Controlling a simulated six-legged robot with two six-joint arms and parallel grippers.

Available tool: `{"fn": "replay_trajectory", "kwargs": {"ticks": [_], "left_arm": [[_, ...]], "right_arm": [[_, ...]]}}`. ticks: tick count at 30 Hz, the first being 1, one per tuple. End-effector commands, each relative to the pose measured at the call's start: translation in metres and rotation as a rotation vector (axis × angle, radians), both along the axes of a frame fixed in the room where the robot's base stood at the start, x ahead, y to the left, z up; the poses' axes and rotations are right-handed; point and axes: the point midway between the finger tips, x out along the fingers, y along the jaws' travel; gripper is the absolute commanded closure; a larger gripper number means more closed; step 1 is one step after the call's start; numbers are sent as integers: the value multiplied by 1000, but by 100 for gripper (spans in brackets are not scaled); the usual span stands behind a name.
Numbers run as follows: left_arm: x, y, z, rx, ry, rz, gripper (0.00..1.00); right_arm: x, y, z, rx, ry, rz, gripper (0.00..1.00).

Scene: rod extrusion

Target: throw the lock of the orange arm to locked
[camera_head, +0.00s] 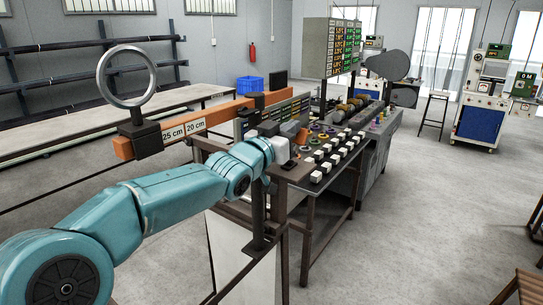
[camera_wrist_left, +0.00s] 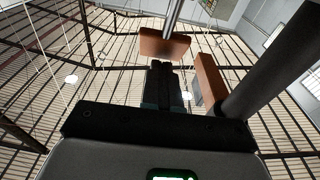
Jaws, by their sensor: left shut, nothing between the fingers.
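The orange arm (camera_head: 220,112) is a long horizontal bar with "25 cm" and "20 cm" labels. A black block with a large metal ring (camera_head: 127,76) sits near its left end. My left gripper (camera_head: 284,148) is at the near side of the machine, by the right end of the bar; its fingers are small and partly hidden in the head view. In the left wrist view the gripper (camera_wrist_left: 166,80) is shut and empty, just below an orange block (camera_wrist_left: 165,45) on a metal rod. A second orange piece (camera_wrist_left: 208,82) stands to its right. I cannot tell the lock's position. My right gripper is out of view.
A control panel with several white switches (camera_head: 325,160) lies right of my left gripper. A dark post (camera_wrist_left: 282,62) crosses the right of the wrist view. A display board (camera_head: 331,47) stands behind.

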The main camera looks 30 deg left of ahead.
Motion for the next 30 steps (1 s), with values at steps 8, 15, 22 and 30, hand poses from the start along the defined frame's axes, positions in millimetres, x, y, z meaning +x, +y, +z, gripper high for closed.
{"fn": "replay_trajectory", "kwargs": {"ticks": [8, 15, 22, 30], "left_arm": [[3, 0, 0, 0, 1, 0, 100], [3, 0, -1, 0, 2, 0, 100], [-4, 0, -3, 0, 1, 0, 100], [-63, 6, -11, 0, -4, 3, 100]], "right_arm": [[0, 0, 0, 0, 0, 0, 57], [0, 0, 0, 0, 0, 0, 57], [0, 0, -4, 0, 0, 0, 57], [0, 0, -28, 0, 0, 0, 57]]}}
